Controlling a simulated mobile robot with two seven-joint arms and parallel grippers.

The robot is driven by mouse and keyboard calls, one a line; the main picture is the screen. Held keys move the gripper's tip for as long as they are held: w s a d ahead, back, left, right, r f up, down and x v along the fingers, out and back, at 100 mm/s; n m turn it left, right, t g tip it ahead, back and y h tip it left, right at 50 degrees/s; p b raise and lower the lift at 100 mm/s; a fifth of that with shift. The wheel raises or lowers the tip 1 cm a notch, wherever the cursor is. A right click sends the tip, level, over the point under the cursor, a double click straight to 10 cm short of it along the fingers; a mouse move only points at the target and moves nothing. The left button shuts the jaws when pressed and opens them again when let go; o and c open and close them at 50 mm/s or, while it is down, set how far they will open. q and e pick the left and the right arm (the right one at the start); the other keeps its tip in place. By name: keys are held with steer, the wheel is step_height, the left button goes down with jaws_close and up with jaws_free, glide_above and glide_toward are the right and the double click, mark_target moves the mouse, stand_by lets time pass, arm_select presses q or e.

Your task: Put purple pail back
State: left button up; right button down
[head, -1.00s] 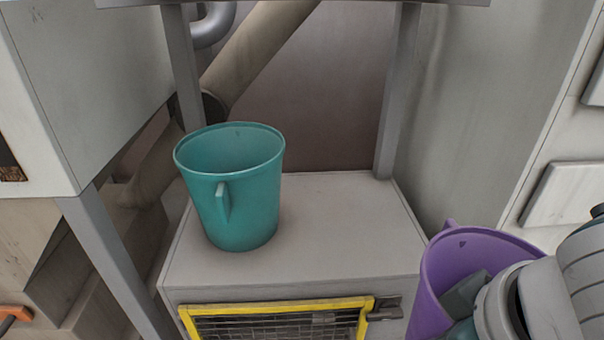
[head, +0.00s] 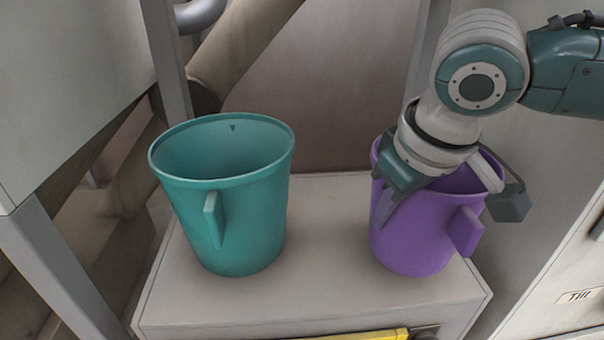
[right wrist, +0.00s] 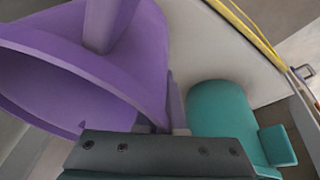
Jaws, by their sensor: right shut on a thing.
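The purple pail (head: 412,240) is upright at the right side of the grey cabinet top (head: 325,285), its handle facing right and toward me. I cannot tell whether its base touches the surface. My right gripper (head: 390,203) is shut on the near-left wall of the pail, at the rim. In the right wrist view, the purple pail (right wrist: 130,55) fills the upper left, with the jaws at its wall. My left gripper is not in view.
A teal pail (head: 228,225) stands upright on the left of the cabinet top, with a gap between the pails. Grey posts (head: 165,65) rise at the back. A yellow-framed guard (head: 370,336) is below the front edge. A panel marked "Tilt" (head: 578,296) is at right.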

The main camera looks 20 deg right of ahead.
mark_target(375, 193)
steer(key=w, duration=0.1)
steer(key=w+b, duration=0.1)
steer(key=w, duration=0.2)
steer(key=shift+d+f, duration=0.1)
steer(key=shift+d, duration=0.15)
steer(key=f+b, duration=0.1)
steer(key=b, duration=0.1)
steer(key=f+b, duration=0.1)
steer(key=f, duration=0.1)
steer(key=shift+w+f+b, duration=0.2)
steer(key=shift+f+b, duration=0.05)
steer(key=shift+b, duration=0.15)
steer(key=shift+s, duration=0.1)
steer(key=c, duration=1.4)
jaws_free()
steer(key=shift+c, duration=0.2)
steer(key=o, duration=0.4)
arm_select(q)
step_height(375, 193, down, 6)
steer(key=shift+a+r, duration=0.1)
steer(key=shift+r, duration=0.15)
arm_select(e)
steer(key=shift+o, duration=0.2)
